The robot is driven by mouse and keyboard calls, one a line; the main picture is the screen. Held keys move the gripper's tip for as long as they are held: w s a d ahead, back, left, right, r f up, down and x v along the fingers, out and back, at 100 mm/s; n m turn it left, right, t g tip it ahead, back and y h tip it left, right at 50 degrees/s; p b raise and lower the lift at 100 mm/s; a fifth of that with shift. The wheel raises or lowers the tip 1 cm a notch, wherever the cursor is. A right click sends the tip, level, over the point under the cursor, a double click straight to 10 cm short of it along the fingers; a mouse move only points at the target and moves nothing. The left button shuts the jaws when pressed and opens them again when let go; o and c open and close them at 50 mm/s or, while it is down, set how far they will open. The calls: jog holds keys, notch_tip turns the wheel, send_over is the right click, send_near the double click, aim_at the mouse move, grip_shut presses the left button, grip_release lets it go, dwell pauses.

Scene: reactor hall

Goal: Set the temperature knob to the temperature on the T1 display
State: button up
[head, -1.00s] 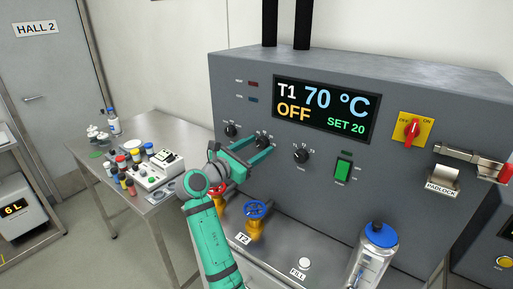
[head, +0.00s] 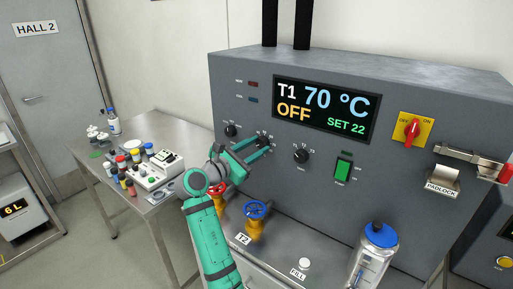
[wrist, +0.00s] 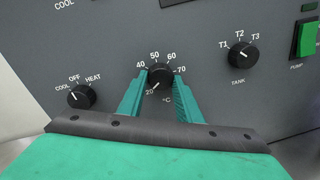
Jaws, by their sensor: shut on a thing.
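The display (head: 325,109) on the grey panel reads T1, 70 °C, OFF and SET 22. The temperature knob is black; in the wrist view (wrist: 159,76) its dial carries marks 20, 40, 50, 60 and 70 °C. Its white pointer is aimed to the lower left, near the 20 mark. My gripper (head: 257,146) is shut on this knob, one green finger on each side, also in the wrist view (wrist: 160,84). In the head view the fingers partly cover the knob.
The mode knob (wrist: 81,96) (COOL, OFF, HEAT) is left of my gripper, and the tank knob (wrist: 243,54) right. A green pump switch (head: 343,170) and red switch (head: 412,130) are farther right. Blue and red valve wheels (head: 255,209) stand below my arm.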

jog(key=m, duration=1)
jog(key=shift+r+y, duration=0.1)
jog(key=shift+y, duration=0.3)
jog(key=m, duration=0.5)
jog(key=shift+s, duration=0.1)
jog(key=m+y, duration=0.1)
jog(key=m, duration=0.4)
jog(key=shift+d+m+t, duration=0.1)
jog(key=shift+m+t, duration=0.2)
jog(key=m, duration=0.5)
jog(key=shift+t, duration=0.3)
jog(key=m, duration=0.5)
jog(key=shift+s+d, duration=0.15)
jog(key=m, duration=0.5)
jog(key=shift+m+t, duration=0.3)
jog(key=shift+m, duration=0.1)
jog(key=shift+d+m+h, duration=0.1)
jog(key=shift+m+h, duration=0.2)
jog(key=shift+m, duration=2)
